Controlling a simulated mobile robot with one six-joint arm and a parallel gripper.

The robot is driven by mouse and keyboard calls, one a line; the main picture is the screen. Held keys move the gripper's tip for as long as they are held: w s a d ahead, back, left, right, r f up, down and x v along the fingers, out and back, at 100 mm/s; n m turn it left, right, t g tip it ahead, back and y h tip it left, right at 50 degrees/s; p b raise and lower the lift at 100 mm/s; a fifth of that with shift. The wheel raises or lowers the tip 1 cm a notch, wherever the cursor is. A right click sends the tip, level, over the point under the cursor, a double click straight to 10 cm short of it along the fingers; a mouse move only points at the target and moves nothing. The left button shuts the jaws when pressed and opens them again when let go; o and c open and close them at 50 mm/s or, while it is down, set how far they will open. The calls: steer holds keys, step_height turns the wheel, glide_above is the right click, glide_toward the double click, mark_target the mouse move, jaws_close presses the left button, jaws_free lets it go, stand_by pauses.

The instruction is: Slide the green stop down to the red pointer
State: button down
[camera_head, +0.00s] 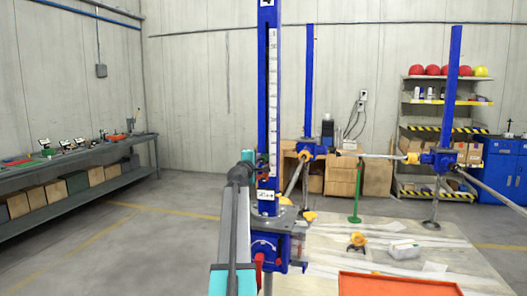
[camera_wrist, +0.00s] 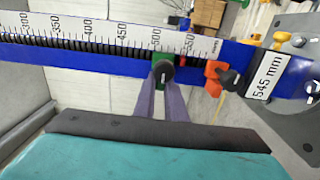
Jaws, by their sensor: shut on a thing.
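The green stop (camera_wrist: 158,85) sits on the blue column (camera_wrist: 95,60) in the wrist view, close to the 500 mark of the white scale (camera_wrist: 120,32). My gripper (camera_wrist: 163,82) is shut on the stop's dark round knob, which hides part of the stop. The red pointer (camera_wrist: 212,78) is farther right along the column, toward the 550 end, with a gap between it and the stop. In the head view my gripper (camera_head: 244,172) is at the lower part of the upright column (camera_head: 263,90), and the red pointer (camera_head: 263,177) shows there; the stop is largely hidden.
A white label (camera_wrist: 268,76) reading 545 mm is just beyond the pointer, beside a dark knob (camera_wrist: 229,77). Two other blue columns (camera_head: 309,90) (camera_head: 452,90) stand behind. An orange tray (camera_head: 395,284) lies on the pale table top (camera_head: 340,235) at the front right.

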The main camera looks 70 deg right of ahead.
steer(key=shift+f+b, duration=0.5)
steer(key=shift+f, duration=0.25)
steer(key=c, duration=1.8)
jaws_free()
steer(key=shift+o, duration=0.2)
steer(key=shift+r, duration=0.1)
steer(key=a, duration=0.9)
steer(key=shift+s, duration=0.2)
